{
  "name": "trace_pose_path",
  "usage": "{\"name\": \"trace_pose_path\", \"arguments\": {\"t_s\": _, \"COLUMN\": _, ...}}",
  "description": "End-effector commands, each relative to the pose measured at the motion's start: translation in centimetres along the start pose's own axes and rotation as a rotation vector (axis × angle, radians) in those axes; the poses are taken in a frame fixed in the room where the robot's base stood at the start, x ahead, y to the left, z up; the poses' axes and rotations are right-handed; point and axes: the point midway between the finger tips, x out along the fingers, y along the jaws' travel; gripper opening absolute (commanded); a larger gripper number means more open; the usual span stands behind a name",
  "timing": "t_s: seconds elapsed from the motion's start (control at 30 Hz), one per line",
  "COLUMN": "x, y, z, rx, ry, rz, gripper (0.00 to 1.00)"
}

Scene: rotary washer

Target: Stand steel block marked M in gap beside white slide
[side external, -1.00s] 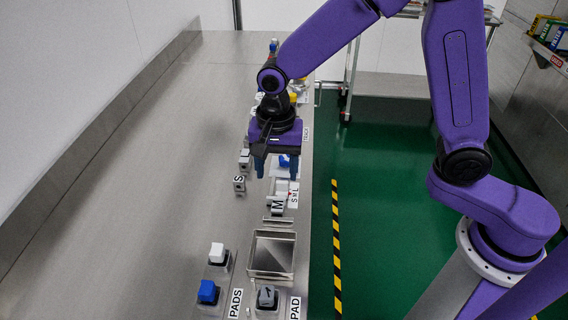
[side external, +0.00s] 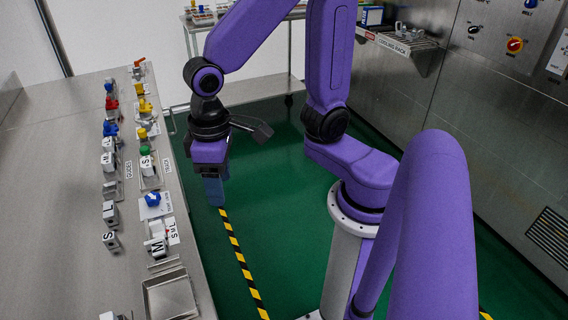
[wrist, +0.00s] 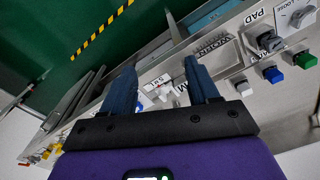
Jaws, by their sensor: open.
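The steel block marked M (side external: 158,246) is at the table's right side, close against the white slide (side external: 157,229) and the S M L label (side external: 172,231). I cannot tell whether it sits fully in the gap. The wrist view shows the M (wrist: 178,102) partly hidden by a finger, near the white slide (wrist: 164,91). My gripper (side external: 216,203) is off the table's right edge, above the green floor, with nothing visible in it. Its fingers (wrist: 162,64) stand apart in the wrist view.
Steel blocks marked L (side external: 110,212) and S (side external: 111,241) stand left of the slide. An open steel tray (side external: 171,296) lies in front. Coloured knobs and small fittings line the table's far end.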

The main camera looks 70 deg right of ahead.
Motion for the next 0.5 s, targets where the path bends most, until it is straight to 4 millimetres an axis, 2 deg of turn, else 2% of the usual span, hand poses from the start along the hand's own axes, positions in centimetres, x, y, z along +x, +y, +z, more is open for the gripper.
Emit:
{"name": "trace_pose_path", "arguments": {"t_s": 0.1, "x": -0.5, "y": 1.0, "z": 3.4, "rx": -0.205, "ry": 0.006, "rz": -0.005, "gripper": 0.60}}
{"name": "trace_pose_path", "arguments": {"t_s": 0.3, "x": -0.9, "y": 2.5, "z": 8.5, "rx": -0.524, "ry": 0.009, "rz": -0.007, "gripper": 0.60}}
{"name": "trace_pose_path", "arguments": {"t_s": 0.5, "x": -1.0, "y": 3.2, "z": 11.4, "rx": -0.711, "ry": 0.011, "rz": -0.009, "gripper": 0.60}}
